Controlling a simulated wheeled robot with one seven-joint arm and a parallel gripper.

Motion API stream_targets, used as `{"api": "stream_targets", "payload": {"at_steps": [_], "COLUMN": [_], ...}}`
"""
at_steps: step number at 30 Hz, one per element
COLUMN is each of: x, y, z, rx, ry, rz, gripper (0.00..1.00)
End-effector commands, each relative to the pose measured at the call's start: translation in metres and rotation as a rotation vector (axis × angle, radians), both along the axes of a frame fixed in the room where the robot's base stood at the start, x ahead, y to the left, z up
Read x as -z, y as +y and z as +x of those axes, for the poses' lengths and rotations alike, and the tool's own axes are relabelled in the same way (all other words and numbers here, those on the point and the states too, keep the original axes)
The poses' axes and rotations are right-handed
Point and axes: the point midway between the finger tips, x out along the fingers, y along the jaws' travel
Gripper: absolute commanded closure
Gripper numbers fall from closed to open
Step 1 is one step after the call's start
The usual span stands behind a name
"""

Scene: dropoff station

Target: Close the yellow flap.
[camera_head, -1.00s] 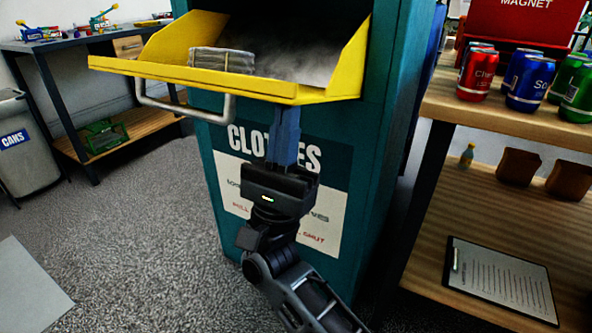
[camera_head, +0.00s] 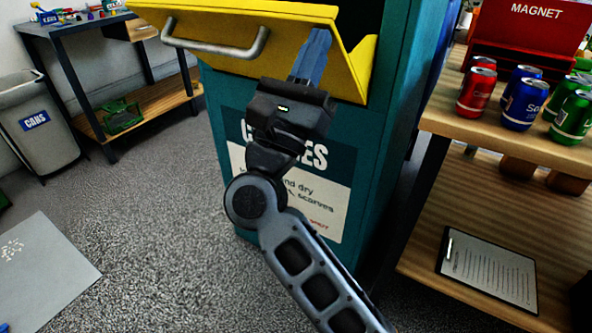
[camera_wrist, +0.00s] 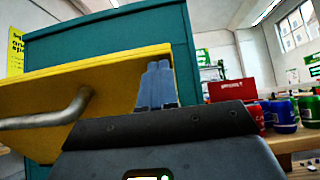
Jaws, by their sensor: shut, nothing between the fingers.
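The yellow flap (camera_head: 270,45) on the teal clothes bin (camera_head: 400,120) is tilted up, partly open, with a dark gap showing at its right side. Its grey bar handle (camera_head: 215,50) is on its outer face, left of my gripper. My gripper (camera_head: 318,40) is shut and empty, its blue fingers up against the outer face of the flap, right of the handle. In the wrist view the flap (camera_wrist: 100,75) lies behind the shut fingers (camera_wrist: 160,75), with the handle (camera_wrist: 50,118) at the left. The inside of the bin is hidden by the flap.
A wooden shelf (camera_head: 450,215) with soda cans (camera_head: 523,103), a red magnet box (camera_head: 525,35) and a clipboard (camera_head: 490,268) stands close on the right. A cans bin (camera_head: 40,125) and a table are at the left. The floor at front left is mostly clear.

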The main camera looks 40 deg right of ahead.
Motion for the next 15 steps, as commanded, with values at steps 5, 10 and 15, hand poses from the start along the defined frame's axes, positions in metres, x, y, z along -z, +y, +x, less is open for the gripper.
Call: {"api": "stream_targets", "payload": {"at_steps": [5,10,15], "x": [-0.028,-0.045,-0.061], "y": [-0.015,-0.031,-0.048], "z": [0.004,0.009,0.015], "rx": [0.002,0.003,0.003], "ry": [0.024,0.051,0.078], "rz": [0.086,0.166,0.247], "gripper": [1.0,1.0,1.0]}}
